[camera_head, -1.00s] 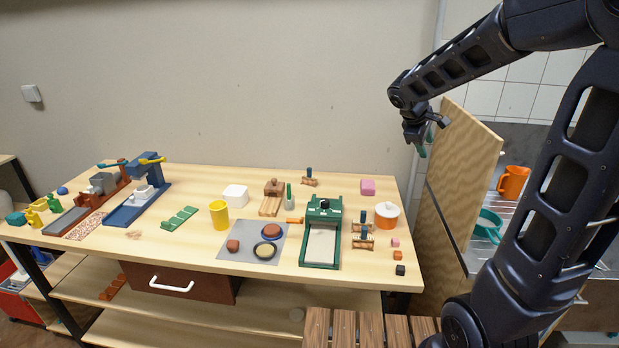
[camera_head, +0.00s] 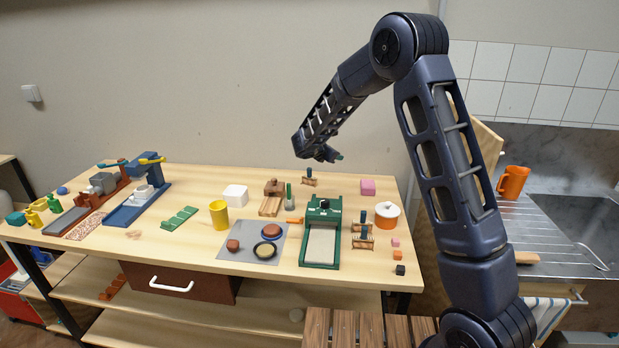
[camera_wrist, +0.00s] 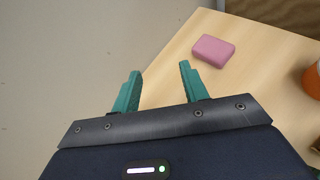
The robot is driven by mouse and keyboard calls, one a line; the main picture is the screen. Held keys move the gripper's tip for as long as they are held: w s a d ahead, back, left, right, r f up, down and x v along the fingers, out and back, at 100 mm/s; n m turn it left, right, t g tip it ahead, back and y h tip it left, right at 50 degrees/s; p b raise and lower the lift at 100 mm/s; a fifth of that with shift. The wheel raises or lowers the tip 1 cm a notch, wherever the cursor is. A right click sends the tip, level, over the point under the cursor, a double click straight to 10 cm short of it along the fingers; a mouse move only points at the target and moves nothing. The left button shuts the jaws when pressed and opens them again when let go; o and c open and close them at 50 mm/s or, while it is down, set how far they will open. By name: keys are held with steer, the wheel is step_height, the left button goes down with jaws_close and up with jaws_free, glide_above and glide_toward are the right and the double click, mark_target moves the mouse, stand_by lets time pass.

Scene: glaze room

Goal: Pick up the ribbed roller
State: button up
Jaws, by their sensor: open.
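Two wooden rollers with dark blue handles are on the table. One roller (camera_head: 310,181) lies at the back edge, near the wall. The other roller (camera_head: 362,242) is on the right side, beside the green press. They are too small for me to tell which one is ribbed. My gripper (camera_head: 334,156) is above the table's back edge, a little above and right of the back roller. In the wrist view my gripper (camera_wrist: 160,72) has its two teal fingers apart with nothing between them. Neither roller shows in the wrist view.
A pink block (camera_head: 368,187) lies at the back right; it also shows in the wrist view (camera_wrist: 213,50). The wall is close behind the table.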

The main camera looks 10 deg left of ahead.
mark_target(309, 169)
steer(key=w+a+f+n+t+y, duration=0.2)
steer(key=a+f+n, duration=0.4)
steer(key=a+f, duration=0.5)
steer(key=shift+w+d+f, duration=0.15)
steer(key=shift+w, duration=1.4)
steer(key=shift+w+d+f, duration=0.1)
steer(key=shift+w+f, duration=0.05)
steer(key=shift+w, duration=1.35)
jaws_close()
steer(key=shift+r, duration=0.1)
